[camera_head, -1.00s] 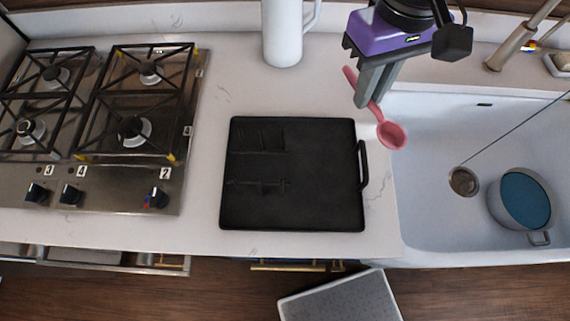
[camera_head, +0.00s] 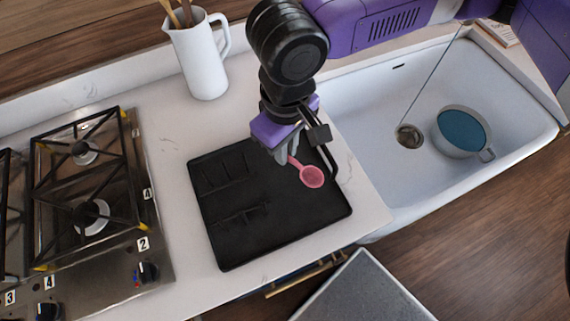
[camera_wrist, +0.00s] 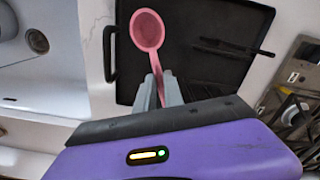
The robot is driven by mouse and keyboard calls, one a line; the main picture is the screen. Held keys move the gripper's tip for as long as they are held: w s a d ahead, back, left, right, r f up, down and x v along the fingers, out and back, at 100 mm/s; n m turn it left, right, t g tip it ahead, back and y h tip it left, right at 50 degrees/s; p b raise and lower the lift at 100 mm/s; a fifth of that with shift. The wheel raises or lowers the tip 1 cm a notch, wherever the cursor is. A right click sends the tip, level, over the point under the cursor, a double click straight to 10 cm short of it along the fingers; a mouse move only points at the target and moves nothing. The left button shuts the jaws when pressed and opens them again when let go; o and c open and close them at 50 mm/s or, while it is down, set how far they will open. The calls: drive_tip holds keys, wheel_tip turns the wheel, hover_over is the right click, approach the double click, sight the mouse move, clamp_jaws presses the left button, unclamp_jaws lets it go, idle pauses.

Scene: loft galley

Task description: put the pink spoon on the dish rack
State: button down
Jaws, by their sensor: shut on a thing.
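The pink spoon (camera_head: 312,176) is held by my gripper (camera_head: 284,156), which is shut on its handle. Its bowl sticks out past the fingers toward the lower right in the head view. In the wrist view the spoon (camera_wrist: 148,30) extends up from between the fingertips (camera_wrist: 158,88). The black dish rack (camera_head: 262,232), a flat tray with low slots and a side handle, lies on the counter. The spoon appears over the rack's right part near its handle; I cannot tell the height of the gap. My gripper hides part of the rack's back right corner.
A white pitcher with utensils (camera_head: 203,68) stands behind the rack. The gas stove (camera_head: 90,200) is at left. The white sink (camera_head: 372,130) at right holds a pot with a blue inside (camera_head: 461,132). Bare counter (camera_head: 180,190) lies between stove and rack.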

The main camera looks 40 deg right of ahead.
sight(286, 174)
drive_tip(key=shift+f, duration=3.9)
drive_tip(key=shift+f, duration=0.15)
drive_tip(key=c, duration=1.5)
unclamp_jaws()
drive_tip(key=shift+o, duration=0.2)
wheel_tip(286, 174, up, 12)
drive_tip(key=shift+r+b, duration=0.2)
drive_tip(key=shift+b, duration=0.2)
